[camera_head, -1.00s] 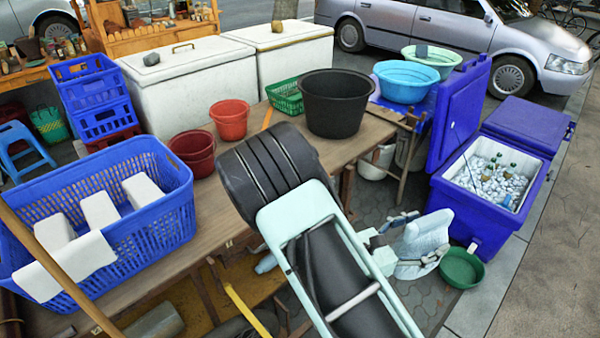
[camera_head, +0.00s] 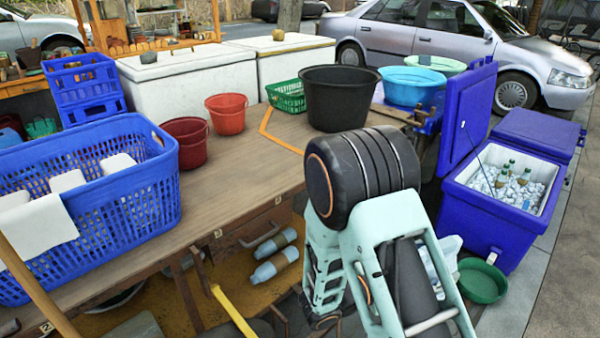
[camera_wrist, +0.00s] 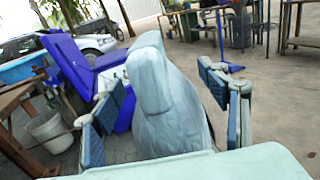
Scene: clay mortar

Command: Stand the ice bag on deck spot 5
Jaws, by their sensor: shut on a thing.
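The ice bag (camera_wrist: 168,105) is a pale blue-white bag with a narrowed top. In the wrist view it is upright between the two finger pads of my gripper (camera_wrist: 163,108), which is shut on it. In the head view only a pale part of the bag (camera_head: 447,248) shows, behind my arm and beyond the table's right end; my fingers are hidden there. The wooden table deck (camera_head: 240,175) has small number tags along its front edge: 2 (camera_head: 46,326), 3 (camera_head: 218,233) and 4 (camera_head: 278,200). I see no tag for spot 5; my arm covers part of that edge.
A blue basket (camera_head: 150,205) with white blocks fills the deck's left. Red buckets (camera_head: 187,150), a green basket (camera_head: 287,97) and a black tub (camera_head: 337,105) stand along the back. A blue ice chest (camera_head: 475,215) and green basin (camera_head: 482,282) are right. The deck's middle is clear.

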